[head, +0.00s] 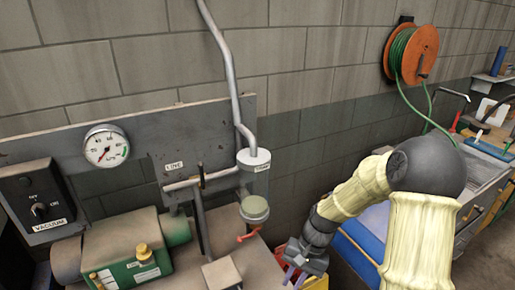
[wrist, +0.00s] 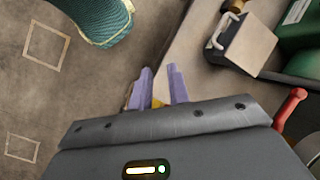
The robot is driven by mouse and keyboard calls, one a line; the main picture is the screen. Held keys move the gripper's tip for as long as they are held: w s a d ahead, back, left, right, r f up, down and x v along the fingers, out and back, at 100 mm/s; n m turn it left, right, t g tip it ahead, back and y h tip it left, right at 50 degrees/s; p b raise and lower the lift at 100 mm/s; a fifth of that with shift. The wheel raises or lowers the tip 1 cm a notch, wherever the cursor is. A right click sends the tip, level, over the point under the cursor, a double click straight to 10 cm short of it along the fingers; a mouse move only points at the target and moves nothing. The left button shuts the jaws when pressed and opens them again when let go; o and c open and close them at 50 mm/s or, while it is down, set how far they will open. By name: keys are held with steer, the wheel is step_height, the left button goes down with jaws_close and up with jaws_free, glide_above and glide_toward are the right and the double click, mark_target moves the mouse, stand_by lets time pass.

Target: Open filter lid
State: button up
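Which part is the filter lid is not labelled legibly. A greenish bowl-like canister (head: 255,209) hangs under a white-capped pipe fitting (head: 254,160). My gripper (head: 295,275) is low, right of the box and apart from it.
A red lever (head: 249,236) sits below the canister, close to my gripper's left; it also shows in the wrist view (wrist: 290,108). A green pump (head: 130,255) is at left.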

steer(key=s+d+r+n+t+h, duration=0.4)
steer(key=s+d+r+t, duration=0.1)
steer(key=s+r, duration=0.2)
steer(key=shift+s+d+r, duration=0.2)
steer(key=shift+d+r, duration=0.1)
steer(key=shift+r, duration=0.5)
steer(key=shift+f, duration=0.1)
